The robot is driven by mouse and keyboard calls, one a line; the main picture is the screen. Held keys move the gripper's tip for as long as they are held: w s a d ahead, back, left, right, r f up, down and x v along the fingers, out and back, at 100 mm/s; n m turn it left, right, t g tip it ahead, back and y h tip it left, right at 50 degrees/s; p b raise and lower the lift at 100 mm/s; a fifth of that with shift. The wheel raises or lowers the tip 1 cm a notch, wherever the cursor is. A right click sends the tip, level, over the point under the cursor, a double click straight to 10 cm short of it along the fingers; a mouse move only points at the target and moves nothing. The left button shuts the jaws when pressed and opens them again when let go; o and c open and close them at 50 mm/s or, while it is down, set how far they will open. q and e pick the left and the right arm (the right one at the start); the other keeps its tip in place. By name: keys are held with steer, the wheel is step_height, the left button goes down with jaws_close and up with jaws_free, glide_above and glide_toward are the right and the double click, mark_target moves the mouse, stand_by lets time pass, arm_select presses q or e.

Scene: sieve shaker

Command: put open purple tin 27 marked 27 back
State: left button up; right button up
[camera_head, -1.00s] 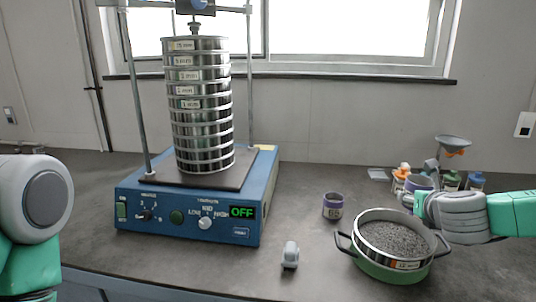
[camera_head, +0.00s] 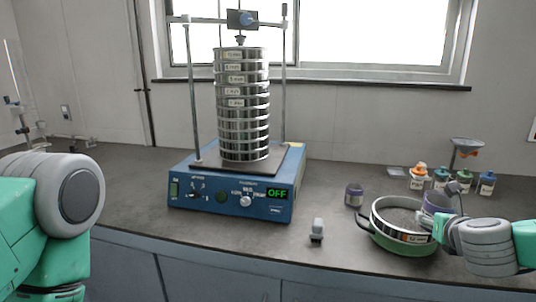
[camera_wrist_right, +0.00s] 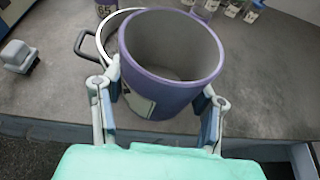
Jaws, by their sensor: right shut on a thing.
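The open purple tin (camera_head: 437,203) is held by my right gripper (camera_head: 440,222) at the right edge of the green pot. In the right wrist view the tin (camera_wrist_right: 165,88) is upright or slightly tilted. Its grey inside looks empty, and part of a pale label shows low on its side. The number cannot be read. The fingers of my right gripper (camera_wrist_right: 160,105) close on both sides of it. My left arm shows at the left edge of the head view, but its gripper is out of view.
A green pot (camera_head: 385,242) with a sieve of grey grains stands beside the tin. Another purple tin (camera_head: 354,196), marked 65 in the wrist view, stands behind it. A small grey object (camera_head: 317,229) and the sieve shaker (camera_head: 230,198) are left. Several bottles (camera_head: 440,180) stand behind.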

steer(key=s+a+f+n+y, duration=0.1)
steer(key=s+a+f, duration=0.3)
steer(key=s+a, duration=0.2)
steer(key=s+a+f+n+y, duration=0.2)
steer(key=s+a+f, duration=0.3)
steer(key=a, duration=0.5)
steer(key=shift+s+a+f+y, duration=0.3)
steer(key=shift+s, duration=0.05)
steer(key=shift+d, duration=0.1)
